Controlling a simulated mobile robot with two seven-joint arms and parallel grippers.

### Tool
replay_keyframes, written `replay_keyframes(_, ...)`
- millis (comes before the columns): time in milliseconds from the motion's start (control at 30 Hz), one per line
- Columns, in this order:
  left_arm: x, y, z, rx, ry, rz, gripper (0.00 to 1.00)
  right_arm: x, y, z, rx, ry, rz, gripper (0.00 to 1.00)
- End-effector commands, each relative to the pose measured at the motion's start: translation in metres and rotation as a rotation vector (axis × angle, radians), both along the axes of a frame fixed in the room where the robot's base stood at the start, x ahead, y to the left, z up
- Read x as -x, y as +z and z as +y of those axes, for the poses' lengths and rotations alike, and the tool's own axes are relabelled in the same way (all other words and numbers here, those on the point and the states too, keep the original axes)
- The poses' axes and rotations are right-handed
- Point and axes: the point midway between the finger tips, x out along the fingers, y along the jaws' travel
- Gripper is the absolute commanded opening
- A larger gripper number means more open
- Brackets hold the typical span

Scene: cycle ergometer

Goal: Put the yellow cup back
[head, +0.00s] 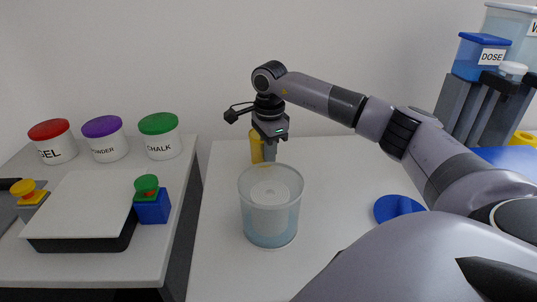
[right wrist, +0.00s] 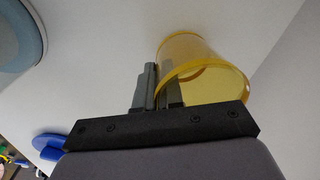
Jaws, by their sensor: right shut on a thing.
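The yellow cup (head: 256,146) is at the far side of the white table, behind the clear bucket, which hides its lower part in the head view. My right gripper (head: 270,148) points down at it and is shut on its wall. In the right wrist view the cup (right wrist: 215,78) is translucent yellow, and one finger of the gripper (right wrist: 160,88) lies inside its rim and one outside. I cannot tell whether the cup touches the table. My left gripper is not in view.
The clear bucket (head: 270,225) stands just in front of the cup. A blue disc (head: 396,208) lies to the right. A blue DOSE container (head: 479,58) and a yellow object (head: 522,139) are at far right. Lidded jars (head: 161,145) and a white-topped box (head: 85,205) occupy the left table.

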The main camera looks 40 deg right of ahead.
Motion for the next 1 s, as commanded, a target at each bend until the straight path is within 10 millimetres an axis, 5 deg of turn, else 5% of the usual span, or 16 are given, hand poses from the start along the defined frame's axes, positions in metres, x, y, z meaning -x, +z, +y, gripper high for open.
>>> replay_keyframes(400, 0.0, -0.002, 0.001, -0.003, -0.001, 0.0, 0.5, 0.0, -0.01, 0.0, 0.0, 0.0, 0.0, 0.0)
replay_keyframes(500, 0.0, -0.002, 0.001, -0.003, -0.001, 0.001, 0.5, 0.0, -0.01, 0.0, 0.0, 0.0, -0.001, 0.32)
replay_keyframes(833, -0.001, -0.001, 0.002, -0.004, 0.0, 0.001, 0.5, 0.0, -0.007, 0.0, -0.001, 0.0, -0.001, 0.32)
replay_keyframes(1000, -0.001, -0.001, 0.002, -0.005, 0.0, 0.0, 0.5, 0.0, 0.013, 0.0, 0.0, 0.0, -0.005, 0.32)
